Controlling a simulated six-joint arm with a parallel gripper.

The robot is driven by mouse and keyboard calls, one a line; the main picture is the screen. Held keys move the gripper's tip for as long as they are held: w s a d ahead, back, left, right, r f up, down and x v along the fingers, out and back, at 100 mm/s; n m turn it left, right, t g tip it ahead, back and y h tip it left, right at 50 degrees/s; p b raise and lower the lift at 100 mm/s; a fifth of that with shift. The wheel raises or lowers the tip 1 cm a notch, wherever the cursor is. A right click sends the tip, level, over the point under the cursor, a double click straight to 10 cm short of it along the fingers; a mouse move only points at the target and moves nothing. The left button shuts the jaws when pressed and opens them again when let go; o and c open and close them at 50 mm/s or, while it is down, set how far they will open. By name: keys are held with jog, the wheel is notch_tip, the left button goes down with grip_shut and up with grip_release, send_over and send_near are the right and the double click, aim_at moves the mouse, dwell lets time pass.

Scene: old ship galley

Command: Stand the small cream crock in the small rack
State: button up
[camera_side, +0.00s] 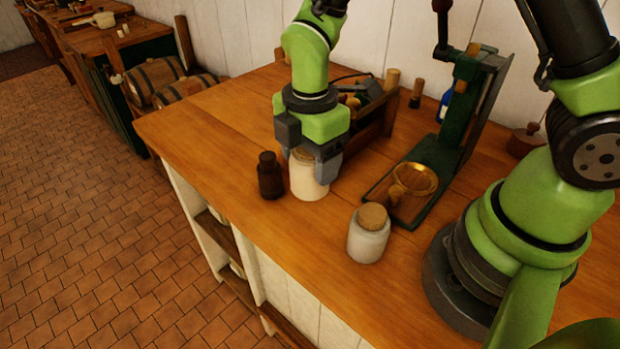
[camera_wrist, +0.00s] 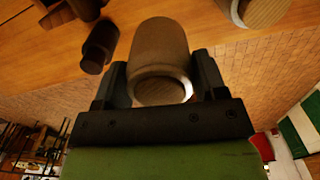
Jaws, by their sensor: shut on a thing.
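My gripper (camera_side: 310,160) is shut on the small cream crock (camera_side: 308,183), with one finger on each side near its top. The crock is upright and at or just above the counter; I cannot tell if it touches. In the wrist view the crock (camera_wrist: 160,50) fills the space between the fingers of my gripper (camera_wrist: 162,85). A wooden rack (camera_side: 376,122) stands behind my gripper, partly hidden by it, with several items inside.
A dark brown bottle (camera_side: 269,175) stands close left of the crock. A pale corked jar (camera_side: 369,240) stands to the front right. A green metal stand (camera_side: 455,140) with a brass sieve (camera_side: 415,180) is to the right. The counter's left end (camera_side: 190,115) is clear.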

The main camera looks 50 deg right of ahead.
notch_tip(320, 180, up, 17)
jog(key=w+d+f+n, duration=0.1)
jog(key=w+d, duration=0.8)
jog(key=d, duration=0.2)
jog(key=f, duration=2.2)
jog(key=shift+w+a+f, duration=0.15)
jog(key=shift+w+f, duration=0.05)
jog(key=shift+f, duration=0.15)
jog(key=shift+f, duration=0.15)
jog(key=o, duration=1)
